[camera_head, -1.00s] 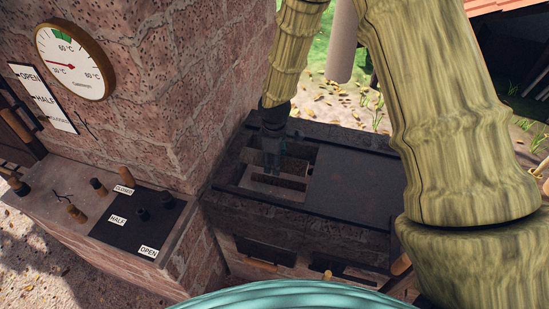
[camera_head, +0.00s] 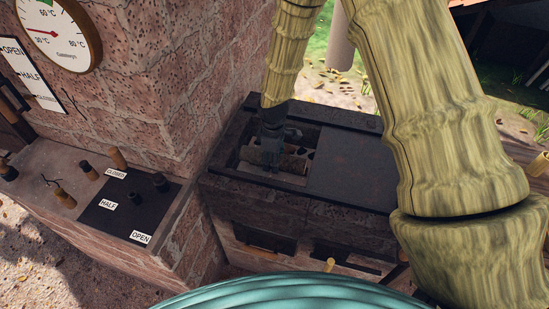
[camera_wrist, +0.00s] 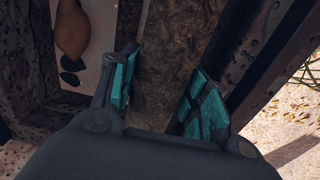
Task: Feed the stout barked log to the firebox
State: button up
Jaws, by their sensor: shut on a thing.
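My gripper (camera_wrist: 160,95) shows in the wrist view with its teal pads on either side of a brown, rough-barked log (camera_wrist: 172,50), and it is shut on it. In the head view my gripper (camera_head: 268,155) points down into the open top of the firebox (camera_head: 225,190), a dark-rimmed brick box beside the chimney.
A dark flat lid (camera_head: 350,170) covers the right part of the firebox top. A brick chimney (camera_head: 170,80) with a round dial (camera_head: 55,35) rises at the left. A ledge holds a black panel (camera_head: 130,210) marked CLOSED, HALF and OPEN, with several knobs. Dry ground lies behind.

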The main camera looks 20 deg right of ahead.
jog(key=shift+f, duration=0.15)
jog(key=o, duration=1.3)
notch_tip(320, 180, up, 12)
jog(key=shift+r, duration=0.1)
